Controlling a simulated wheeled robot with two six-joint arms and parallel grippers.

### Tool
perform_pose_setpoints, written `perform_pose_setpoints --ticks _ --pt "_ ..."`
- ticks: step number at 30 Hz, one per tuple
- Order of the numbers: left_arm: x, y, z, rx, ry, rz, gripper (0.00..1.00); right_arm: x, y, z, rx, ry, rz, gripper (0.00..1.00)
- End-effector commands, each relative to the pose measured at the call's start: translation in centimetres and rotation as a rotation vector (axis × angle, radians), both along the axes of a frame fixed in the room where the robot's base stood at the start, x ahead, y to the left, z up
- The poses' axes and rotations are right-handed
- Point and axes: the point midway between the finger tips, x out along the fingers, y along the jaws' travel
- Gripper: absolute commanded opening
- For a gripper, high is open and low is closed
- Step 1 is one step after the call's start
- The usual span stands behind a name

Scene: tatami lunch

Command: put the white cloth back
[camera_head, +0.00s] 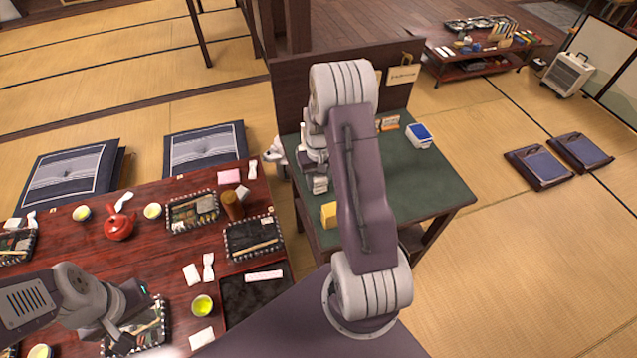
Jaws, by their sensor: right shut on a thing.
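My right gripper (273,155) reaches left from its wrist, over the gap between the red lunch table (150,255) and the green-topped table (445,185). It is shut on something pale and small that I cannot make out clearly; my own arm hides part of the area. Several small white folded cloths lie on the red table: one near the front (201,337), one in the middle (192,273) and a narrow white piece (253,170) near the back right corner. My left gripper (124,343) hangs over a dark tray at the front left; its jaws are too unclear to read.
A red teapot (118,228), green tea cups (202,306), black trays (253,238) and a brown cup (232,205) crowd the red table. A yellow block (329,214) and a blue-white box (419,136) stand on the green top. Its right side is clear.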

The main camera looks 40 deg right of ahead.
Motion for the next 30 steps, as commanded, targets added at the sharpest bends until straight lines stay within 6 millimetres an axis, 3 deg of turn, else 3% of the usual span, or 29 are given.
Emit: perform_pose_setpoints --ticks 2,12,13,15,24,26,30 --pt "0.0 0.0 -0.1 0.000 0.000 0.000 0.00 -0.1 0.0 -1.2 0.001 0.002 0.000 0.06" --pt "0.0 0.0 -0.3 0.000 0.000 0.000 0.00 0.0 0.0 -1.6 0.000 -0.001 0.000 0.06" --pt "0.0 0.0 -0.2 0.000 0.000 0.000 0.00 0.0 0.0 -1.5 -0.001 -0.002 0.000 0.46" --pt "0.0 0.0 -0.2 0.000 0.000 0.000 0.00 0.0 0.0 -1.5 0.000 -0.001 0.000 0.60" --pt "0.0 0.0 -0.1 0.000 0.000 0.000 0.00 0.0 0.0 -1.3 0.000 -0.001 0.000 0.60" --pt "0.0 0.0 0.1 0.000 0.000 0.000 0.00 0.0 0.0 -0.7 -0.001 -0.003 0.000 0.60" --pt "0.0 0.0 0.3 0.000 0.000 0.000 0.00 0.1 -0.1 2.5 -0.003 -0.006 0.000 0.60"
